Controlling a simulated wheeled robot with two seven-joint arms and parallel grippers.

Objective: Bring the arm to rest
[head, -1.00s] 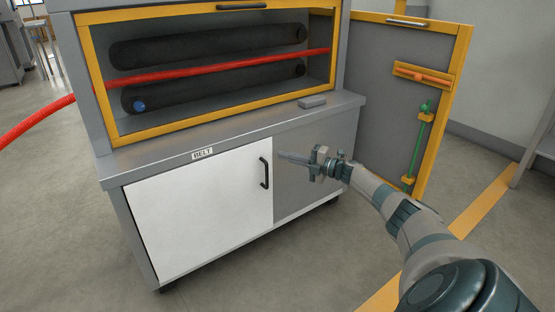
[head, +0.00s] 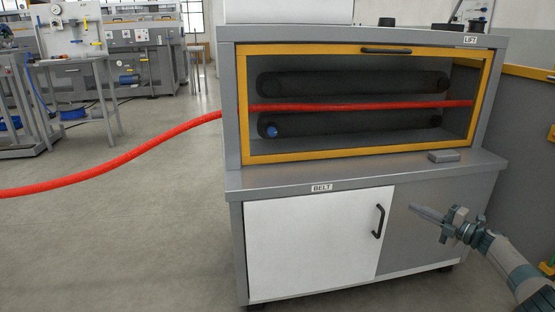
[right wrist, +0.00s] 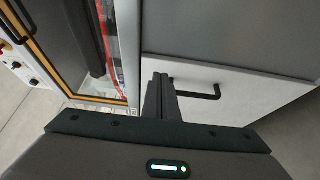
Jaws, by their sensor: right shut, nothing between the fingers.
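My right gripper (head: 428,214) is shut and empty, held in front of the grey right part of the machine's lower cabinet in the head view. In the right wrist view its fingers (right wrist: 160,97) are together, with the cabinet's black door handle (right wrist: 197,88) behind them. I cannot tell the exact gap to the cabinet. My left gripper is not in view.
The grey machine (head: 236,180) has a yellow-framed opening with two black rollers and a red conduit (head: 120,157) running through and out left. A small grey block (head: 443,156) lies on its ledge. A yellow-edged grey door (head: 520,140) stands open at right.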

